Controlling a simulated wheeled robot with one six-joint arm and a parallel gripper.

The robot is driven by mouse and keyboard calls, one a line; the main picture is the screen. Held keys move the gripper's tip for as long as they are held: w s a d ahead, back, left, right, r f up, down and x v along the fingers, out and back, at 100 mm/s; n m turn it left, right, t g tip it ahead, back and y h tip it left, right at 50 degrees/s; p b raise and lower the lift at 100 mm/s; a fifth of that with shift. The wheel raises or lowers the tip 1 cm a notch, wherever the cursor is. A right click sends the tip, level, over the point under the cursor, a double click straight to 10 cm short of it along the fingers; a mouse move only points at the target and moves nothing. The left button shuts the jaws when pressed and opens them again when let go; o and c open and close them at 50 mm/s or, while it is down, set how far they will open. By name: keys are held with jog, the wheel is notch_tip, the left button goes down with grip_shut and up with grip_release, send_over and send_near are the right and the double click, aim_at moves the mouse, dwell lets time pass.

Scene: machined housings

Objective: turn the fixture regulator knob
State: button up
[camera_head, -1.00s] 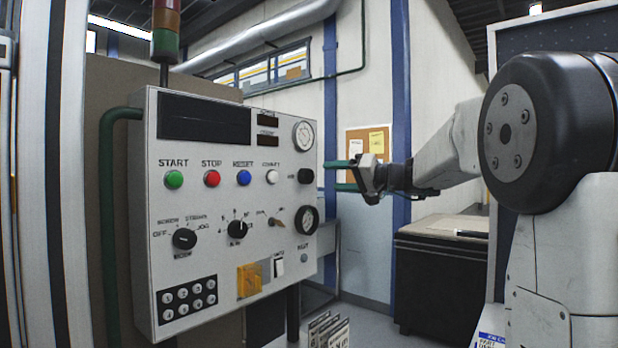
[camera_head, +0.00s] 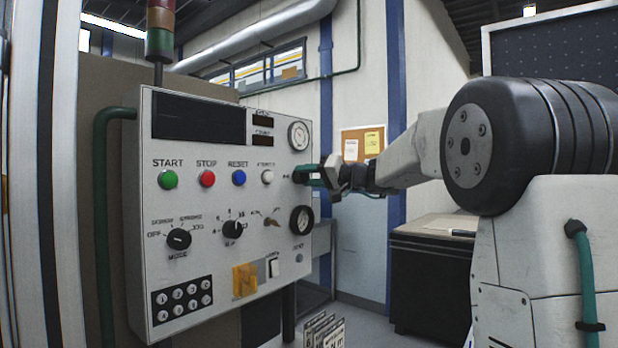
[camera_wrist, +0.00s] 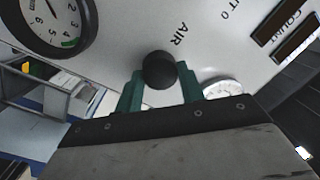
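The regulator knob (camera_wrist: 160,70) is a round black knob labelled AIR on the grey control panel (camera_head: 215,270). In the wrist view it sits between the two green fingers of my gripper (camera_wrist: 161,78). The fingers stand apart on either side of it, with what looks like a narrow gap at each side. In the head view my gripper (camera_head: 309,175) is at the panel's right edge, and its fingers largely hide the knob. I cannot tell how deep the knob sits between the fingertips.
A white gauge (camera_head: 298,136) is above the knob and a black-rimmed gauge (camera_head: 301,220) below it. START, STOP and RESET buttons (camera_head: 239,178) and a white button (camera_head: 267,177) are to the left. A dark cabinet (camera_head: 430,275) stands behind at right.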

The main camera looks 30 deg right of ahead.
jog(key=shift+c, duration=0.5)
jog(key=shift+m, duration=0.3)
jog(key=m, duration=0.5)
jog(key=shift+f+m+t, duration=0.15)
jog(key=shift+m+t, duration=0.15)
jog(key=m, duration=0.6)
jog(key=shift+f+t, duration=0.1)
jog(key=shift+t, duration=0.2)
jog(key=o, duration=1)
jog(key=shift+c, duration=0.2)
jog(key=shift+s, duration=0.15)
